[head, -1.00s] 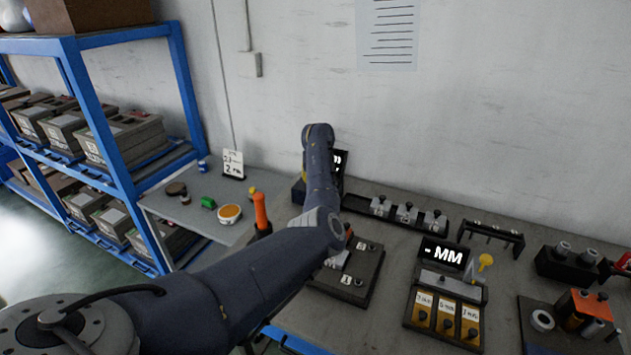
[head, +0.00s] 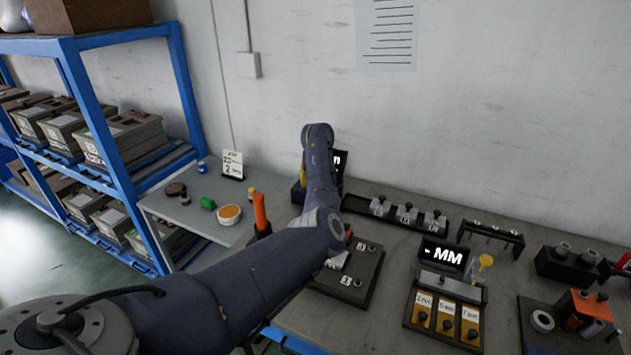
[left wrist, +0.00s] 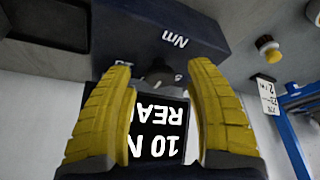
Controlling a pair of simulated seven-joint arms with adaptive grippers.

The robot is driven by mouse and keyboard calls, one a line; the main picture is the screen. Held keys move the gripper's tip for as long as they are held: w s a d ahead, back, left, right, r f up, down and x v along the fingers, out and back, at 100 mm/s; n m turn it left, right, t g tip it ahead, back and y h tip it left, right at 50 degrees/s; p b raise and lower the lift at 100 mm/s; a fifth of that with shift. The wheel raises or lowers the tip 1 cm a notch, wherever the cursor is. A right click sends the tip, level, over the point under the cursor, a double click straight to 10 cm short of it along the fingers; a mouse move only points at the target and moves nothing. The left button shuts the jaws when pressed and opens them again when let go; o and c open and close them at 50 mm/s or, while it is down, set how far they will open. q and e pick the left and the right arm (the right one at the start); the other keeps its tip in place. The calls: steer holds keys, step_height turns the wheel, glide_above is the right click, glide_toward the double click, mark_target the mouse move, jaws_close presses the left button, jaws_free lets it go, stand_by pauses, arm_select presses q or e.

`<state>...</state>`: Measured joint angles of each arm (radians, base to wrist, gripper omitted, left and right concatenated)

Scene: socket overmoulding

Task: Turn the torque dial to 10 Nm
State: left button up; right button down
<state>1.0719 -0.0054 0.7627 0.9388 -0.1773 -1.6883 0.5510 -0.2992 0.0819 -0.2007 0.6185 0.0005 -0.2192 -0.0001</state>
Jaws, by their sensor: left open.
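The torque dial (left wrist: 158,78) is a dark round knob on the front of a dark blue box (left wrist: 165,30) marked "Nm" in the left wrist view, which shows the scene upside down. My left gripper (left wrist: 160,70) is open, with one yellow finger on either side of the dial; I cannot tell whether they touch it. A black display (left wrist: 158,130) shows "10 N" and "REA", partly hidden by the fingers. In the head view my left arm covers most of the box, and only part of the display (head: 338,162) shows. My right gripper is not in view.
An orange-handled tool (head: 260,212) stands left of my left arm. A dark plate fixture (head: 362,275), a box with yellow compartments (head: 445,310) and a rack (head: 395,212) sit to its right. A blue shelf (head: 120,130) stands at the left. The wall is close behind the bench.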

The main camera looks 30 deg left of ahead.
arm_select(q)
steer(key=v, duration=1.2)
steer(key=shift+a, duration=0.1)
